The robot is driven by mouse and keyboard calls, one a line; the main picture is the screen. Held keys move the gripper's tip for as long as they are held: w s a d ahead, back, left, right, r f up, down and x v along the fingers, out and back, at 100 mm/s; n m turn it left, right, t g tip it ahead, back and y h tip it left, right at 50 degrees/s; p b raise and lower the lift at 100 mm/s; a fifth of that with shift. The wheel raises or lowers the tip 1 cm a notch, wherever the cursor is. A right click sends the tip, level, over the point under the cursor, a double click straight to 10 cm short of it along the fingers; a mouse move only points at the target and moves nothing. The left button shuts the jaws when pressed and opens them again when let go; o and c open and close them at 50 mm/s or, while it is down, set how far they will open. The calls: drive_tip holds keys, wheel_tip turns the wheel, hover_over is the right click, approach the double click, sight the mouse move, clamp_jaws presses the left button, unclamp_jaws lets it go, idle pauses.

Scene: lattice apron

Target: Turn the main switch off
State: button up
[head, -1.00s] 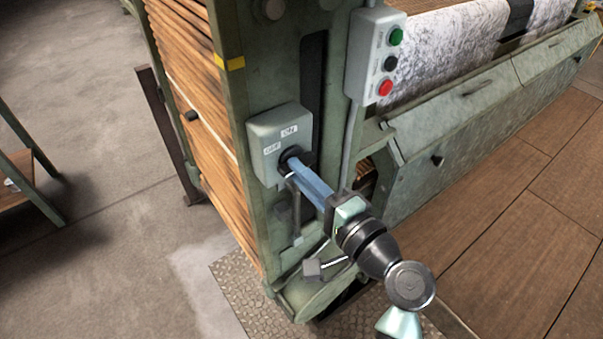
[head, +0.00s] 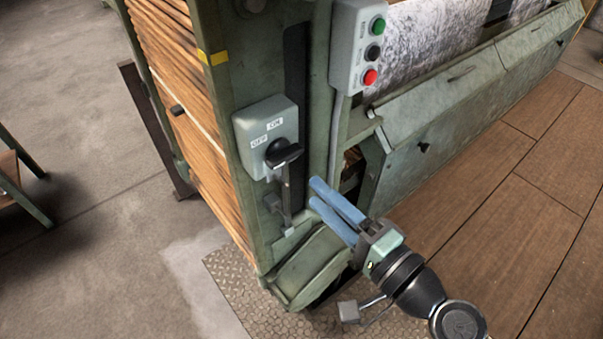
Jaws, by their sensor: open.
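The main switch (head: 283,152) is a black rotary knob on a grey box (head: 245,127) fixed to the green machine post. The labels OFF and ON sit above the knob, OFF to the left of ON. The knob's grip lies roughly left to right in the picture; I cannot tell for sure which label it points to. My gripper (head: 316,193) has two blue fingers, spread with a gap and empty. It is below and right of the knob, apart from it, with its fingertips towards the machine.
A push-button box (head: 358,48) with green, black and red buttons is up and right of the switch. A black-handled lever (head: 285,205) hangs below the switch box. The green machine panel (head: 440,135) runs off to the right. Wooden floor at the right is clear.

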drive_tip(key=shift+v, duration=2.15)
drive_tip(key=w+a+r+n+t+h, duration=0.25)
drive_tip(key=w+r, duration=0.25)
drive_tip(key=r, duration=0.4)
drive_tip(key=w+a+r+n+t+h, duration=0.1)
drive_tip(key=w+r+n+t+h, duration=0.2)
drive_tip(key=r, duration=0.7)
drive_tip(key=s+a+r+n+t+h+p, duration=0.2)
drive_tip(key=s+r+n+t+h, duration=0.3)
drive_tip(key=r, duration=0.9)
drive_tip(key=s+a+r+t+p, duration=0.1)
drive_tip(key=s+a+r+t, duration=0.15)
drive_tip(key=s+r, duration=0.7)
drive_tip(key=w+r+p, duration=0.2)
drive_tip(key=r+p, duration=0.8)
drive_tip(key=r, duration=0.2)
drive_tip(key=w+r+p, duration=0.2)
drive_tip(key=r+p, duration=0.9)
drive_tip(key=r, duration=0.1)
drive_tip(key=shift+r+p, duration=0.3)
drive_tip(key=shift+r, duration=0.1)
drive_tip(key=shift+d, duration=0.15)
